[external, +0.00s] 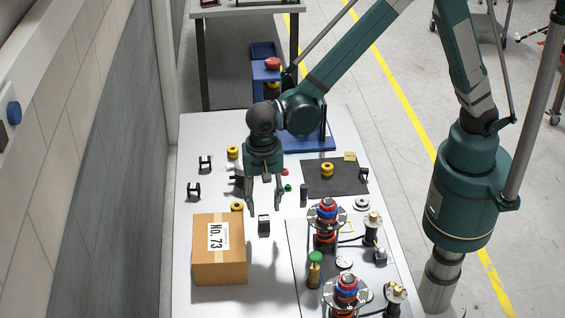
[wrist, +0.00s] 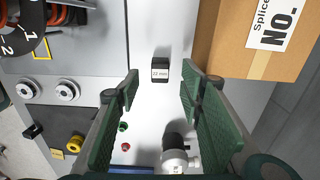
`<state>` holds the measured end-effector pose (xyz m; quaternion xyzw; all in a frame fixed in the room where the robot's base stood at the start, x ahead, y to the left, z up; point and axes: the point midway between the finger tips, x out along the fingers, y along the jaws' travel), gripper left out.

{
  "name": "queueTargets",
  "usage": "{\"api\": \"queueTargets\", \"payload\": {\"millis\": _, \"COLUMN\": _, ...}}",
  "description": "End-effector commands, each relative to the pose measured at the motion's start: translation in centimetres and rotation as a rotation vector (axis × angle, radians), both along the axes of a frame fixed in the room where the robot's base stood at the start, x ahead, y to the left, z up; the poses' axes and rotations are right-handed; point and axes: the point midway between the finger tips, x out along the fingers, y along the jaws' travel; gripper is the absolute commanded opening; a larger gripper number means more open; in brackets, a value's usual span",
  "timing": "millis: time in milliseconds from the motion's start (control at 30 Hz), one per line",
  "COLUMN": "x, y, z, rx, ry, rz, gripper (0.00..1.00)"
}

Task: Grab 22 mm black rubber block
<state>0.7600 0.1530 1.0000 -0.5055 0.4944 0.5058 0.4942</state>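The 22 mm black rubber block (external: 264,225) stands on the light tabletop, just right of the cardboard box. In the wrist view the block (wrist: 161,70) shows its white "22 mm" label, upright in the picture. My gripper (external: 265,208) points down above the block, its fingers spread apart. In the wrist view my gripper (wrist: 160,80) has its green-padded fingers wide open, with the block seen in the gap near the fingertips. Nothing is held. The exact height of the fingertips above the block cannot be told.
The cardboard box (external: 220,265) marked No. 73 stands close to the left of the block. Round fixtures with red and blue parts (external: 326,215) stand to the right. A green-topped brass cylinder (external: 314,268) is at lower right. A dark mat (external: 340,182) lies behind.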

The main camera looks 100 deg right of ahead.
Motion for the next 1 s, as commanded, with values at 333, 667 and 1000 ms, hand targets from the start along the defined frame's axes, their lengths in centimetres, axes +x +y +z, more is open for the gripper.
{"api": "queueTargets", "payload": {"millis": 333, "x": 0.0, "y": 0.0, "z": -0.2, "rx": 0.000, "ry": 0.000, "rz": 0.001, "gripper": 0.38}}
{"api": "queueTargets", "payload": {"millis": 667, "x": 0.0, "y": 0.0, "z": -1.9, "rx": 0.000, "ry": 0.000, "rz": 0.001, "gripper": 0.38}}
{"api": "queueTargets", "payload": {"millis": 1000, "x": 0.0, "y": 0.0, "z": -2.8, "rx": 0.000, "ry": 0.000, "rz": 0.001, "gripper": 0.38}}
